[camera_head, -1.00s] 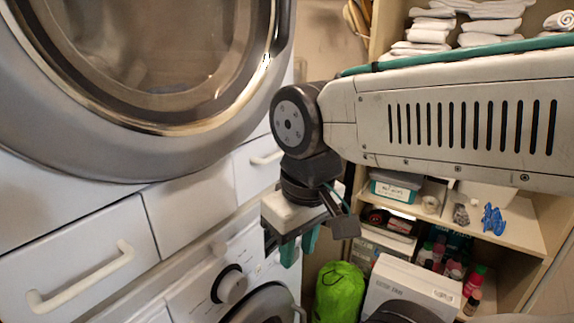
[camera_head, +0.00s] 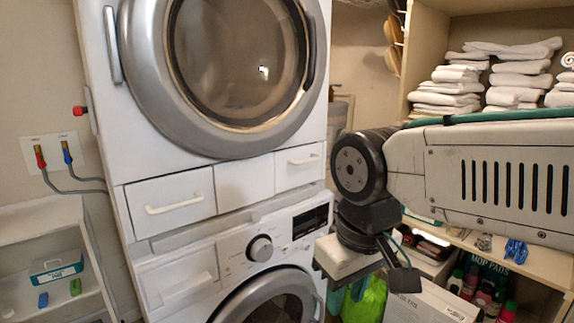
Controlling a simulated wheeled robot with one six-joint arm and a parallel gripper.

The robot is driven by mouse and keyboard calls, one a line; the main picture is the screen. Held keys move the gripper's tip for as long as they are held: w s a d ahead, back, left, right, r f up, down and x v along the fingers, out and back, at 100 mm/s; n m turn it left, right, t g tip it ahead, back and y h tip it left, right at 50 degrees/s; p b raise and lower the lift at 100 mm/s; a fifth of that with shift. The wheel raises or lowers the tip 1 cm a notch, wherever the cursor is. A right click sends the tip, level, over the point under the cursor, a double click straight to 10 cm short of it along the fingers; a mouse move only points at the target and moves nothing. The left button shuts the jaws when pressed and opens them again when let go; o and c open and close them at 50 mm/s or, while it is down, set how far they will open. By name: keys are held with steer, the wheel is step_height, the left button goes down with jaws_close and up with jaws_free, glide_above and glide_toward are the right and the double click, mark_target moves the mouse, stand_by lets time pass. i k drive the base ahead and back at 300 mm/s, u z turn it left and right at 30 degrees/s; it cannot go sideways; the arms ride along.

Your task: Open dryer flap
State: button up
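The upper machine (camera_head: 100,50) is white with a large round silver-rimmed glass door (camera_head: 240,60), which is shut. Below it a strip holds a left front panel with a long white handle (camera_head: 173,203), a plain middle panel (camera_head: 245,185) and a right panel with a smaller handle (camera_head: 304,159). All sit flush and closed. I cannot tell which of these is the flap.
A lower washing machine (camera_head: 185,262) with a dial and round door stands underneath. Wooden shelves at right hold folded white towels (camera_head: 445,92) and bottles. A green bag (camera_head: 372,300) and white box (camera_head: 425,302) stand below my arm. A low white shelf (camera_head: 45,215) is at left.

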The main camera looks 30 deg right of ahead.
mark_target(295, 167)
steer(key=u, duration=0.2)
steer(key=i, duration=1)
steer(key=z, duration=0.05)
